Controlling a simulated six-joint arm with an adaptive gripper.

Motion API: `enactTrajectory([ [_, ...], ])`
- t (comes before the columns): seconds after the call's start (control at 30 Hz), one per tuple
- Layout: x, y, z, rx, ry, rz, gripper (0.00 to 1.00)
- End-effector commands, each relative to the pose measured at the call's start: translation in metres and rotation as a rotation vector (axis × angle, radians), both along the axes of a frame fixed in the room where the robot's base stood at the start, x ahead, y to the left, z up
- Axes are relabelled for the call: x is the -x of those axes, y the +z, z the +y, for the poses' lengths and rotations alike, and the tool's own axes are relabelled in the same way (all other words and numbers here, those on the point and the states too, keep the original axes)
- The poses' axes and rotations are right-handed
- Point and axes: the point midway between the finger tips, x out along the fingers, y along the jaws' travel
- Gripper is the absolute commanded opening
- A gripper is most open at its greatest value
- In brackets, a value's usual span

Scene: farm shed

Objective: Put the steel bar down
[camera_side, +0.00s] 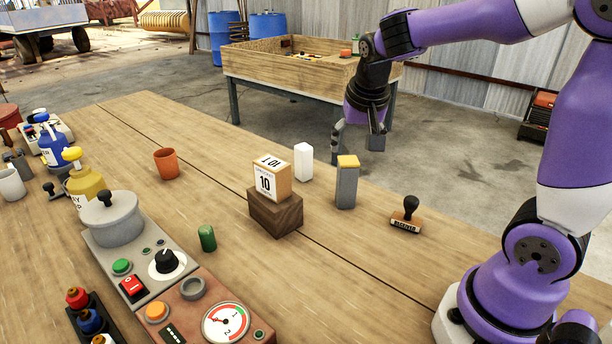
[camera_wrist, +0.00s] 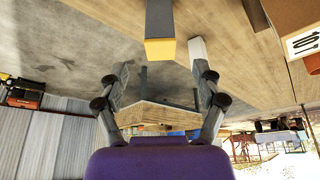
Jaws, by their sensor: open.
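The steel bar (camera_side: 346,188) is a grey upright block with a yellow top, standing on the wooden table (camera_side: 340,245). In the wrist view the bar (camera_wrist: 159,18) shows at the top centre, its yellow end (camera_wrist: 160,49) nearest me. My gripper (camera_side: 357,140) is open and empty, and appears just above the bar in the side view. In the wrist view its two fingers (camera_wrist: 162,76) are spread wide, with the bar beyond them and nothing between them.
A white block (camera_side: 303,161) stands behind and left of the bar. A calendar cube (camera_side: 272,179) on a dark wooden base is further left. A green cylinder (camera_side: 207,238) and a terracotta cup (camera_side: 167,163) stand further left.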

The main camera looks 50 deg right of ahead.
Motion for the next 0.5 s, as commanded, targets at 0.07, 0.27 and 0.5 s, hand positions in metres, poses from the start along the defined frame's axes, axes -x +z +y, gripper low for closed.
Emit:
enactTrajectory([
  [0.07, 0.003, 0.007, 0.003, -0.001, 0.010, -0.004, 0.77],
  [0.27, 0.035, 0.026, 0.040, -0.005, 0.249, -0.031, 0.77],
  [0.5, 0.091, 0.026, 0.092, 0.023, 0.663, -0.076, 0.77],
])
